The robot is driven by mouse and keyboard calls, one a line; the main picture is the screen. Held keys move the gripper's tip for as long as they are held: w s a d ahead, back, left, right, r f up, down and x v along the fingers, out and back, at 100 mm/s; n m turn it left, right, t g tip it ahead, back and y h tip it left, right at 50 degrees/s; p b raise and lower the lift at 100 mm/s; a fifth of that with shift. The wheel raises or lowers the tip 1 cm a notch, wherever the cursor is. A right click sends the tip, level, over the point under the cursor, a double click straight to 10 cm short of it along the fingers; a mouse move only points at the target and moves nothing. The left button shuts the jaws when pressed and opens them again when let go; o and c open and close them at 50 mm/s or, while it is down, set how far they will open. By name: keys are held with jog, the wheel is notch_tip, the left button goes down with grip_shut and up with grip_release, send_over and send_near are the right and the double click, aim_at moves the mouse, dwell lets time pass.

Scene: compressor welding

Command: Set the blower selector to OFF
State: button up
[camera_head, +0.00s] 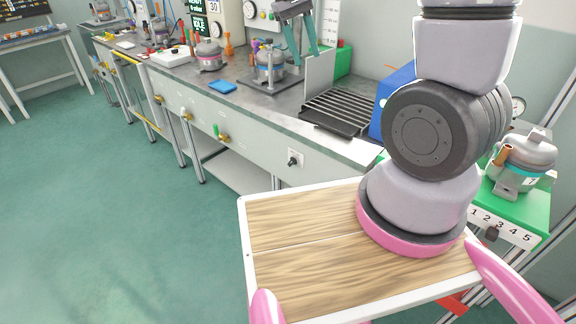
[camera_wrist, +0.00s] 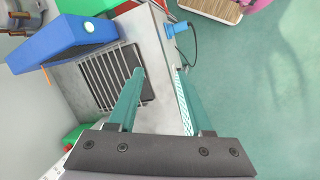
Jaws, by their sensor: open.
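A small white plate with a dark selector-like knob (camera_head: 293,160) is on the front panel of the grey bench, below the slatted grille, in the head view. Its markings are too small to read, so I cannot tell whether it is the blower selector or where it points. My gripper (camera_head: 304,54) is above the back of the bench, apart from that knob. In the wrist view my gripper (camera_wrist: 161,73) has its two teal fingers spread, with nothing between them. I cannot make out the knob there.
A slatted grille (camera_head: 347,112) lies on the bench, with a blue box (camera_head: 397,88) to its right. A wood-topped tray (camera_head: 310,215) is in front. A green stand (camera_head: 517,207) has another black knob (camera_head: 492,234) below numbers. The green floor at left is clear.

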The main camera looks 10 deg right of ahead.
jog(key=w+a+f+n+h, duration=0.3)
jog(key=a+f+h, duration=0.1)
jog(key=f, duration=0.6)
jog(key=w+a+f+n+h, duration=0.3)
jog(key=f+h, duration=0.1)
jog(key=f, duration=0.6)
jog(key=n+t+h, duration=0.3)
jog(key=n+t, duration=0.3)
send_near(290, 164)
notch_tip(290, 164, up, 7)
jog(key=s, duration=0.2)
notch_tip(290, 164, down, 9)
jog(key=s+n+t, duration=0.2)
jog(key=n+t, duration=0.3)
jog(key=x, duration=1)
jog(key=shift+w+a, duration=0.1)
jog(key=shift+w, duration=0.25)
grip_shut()
